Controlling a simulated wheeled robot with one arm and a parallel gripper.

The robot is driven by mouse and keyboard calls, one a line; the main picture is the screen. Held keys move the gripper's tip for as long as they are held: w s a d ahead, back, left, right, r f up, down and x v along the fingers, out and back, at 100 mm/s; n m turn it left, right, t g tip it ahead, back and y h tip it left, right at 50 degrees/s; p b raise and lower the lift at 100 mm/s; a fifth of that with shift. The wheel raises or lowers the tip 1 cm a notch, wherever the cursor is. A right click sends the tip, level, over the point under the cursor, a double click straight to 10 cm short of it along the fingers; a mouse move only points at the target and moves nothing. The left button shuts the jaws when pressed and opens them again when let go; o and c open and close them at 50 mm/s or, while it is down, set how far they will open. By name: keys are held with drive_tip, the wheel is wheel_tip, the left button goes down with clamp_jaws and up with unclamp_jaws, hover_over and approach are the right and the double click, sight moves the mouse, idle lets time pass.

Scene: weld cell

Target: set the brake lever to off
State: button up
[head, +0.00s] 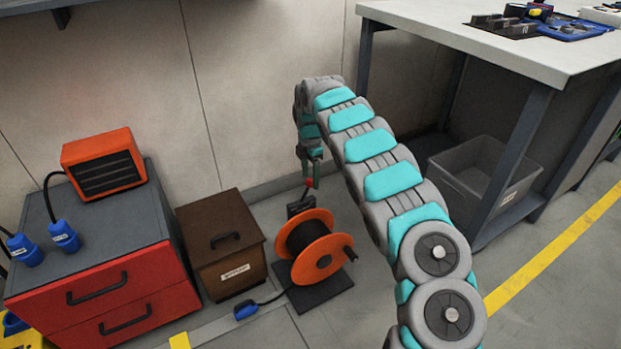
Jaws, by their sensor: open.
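An orange cable reel (313,257) with black cable stands on a dark base plate on the floor. Behind its top is a dark block (300,204), from which a thin lever with a red tip (309,183) rises; this looks like the brake lever. It appears slightly tilted. No off mark can be read. My gripper (313,173) points down from the end of the arm, right at the red tip. Its jaws are open. The fingers are small here, so I cannot tell whether they touch the lever or stand around it.
A brown box (222,244) stands left of the reel, and a red drawer cabinet (100,290) with an orange heater (103,163) farther left. A workbench (480,40) with a grey bin (475,175) beneath is at right. A blue plug (246,309) lies on the floor.

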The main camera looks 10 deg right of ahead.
drive_tip(key=shift+f, duration=0.65)
drive_tip(key=shift+c, duration=0.3)
clamp_jaws()
idle(0.6)
